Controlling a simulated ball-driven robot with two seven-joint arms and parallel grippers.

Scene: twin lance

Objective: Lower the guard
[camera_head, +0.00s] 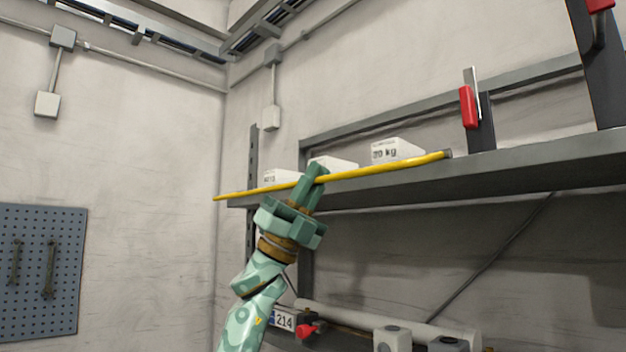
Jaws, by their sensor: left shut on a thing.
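A long yellow bar (395,164), which looks like the guard, runs across the front of a grey shelf, a little above its front edge. It has a dark end piece at its right end and slopes slightly down to the left. My left gripper (315,178) reaches up from below and is shut on the bar, left of its middle. The fingers cover a short stretch of the bar. My right gripper is not in view.
White boxes, one marked 20 kg (397,150), stand on the grey shelf (480,176) behind the bar. A red-handled clamp (468,107) stands at the right. Below are a pale tube (385,322) and a red knob (306,331). A pegboard (38,270) hangs at left.

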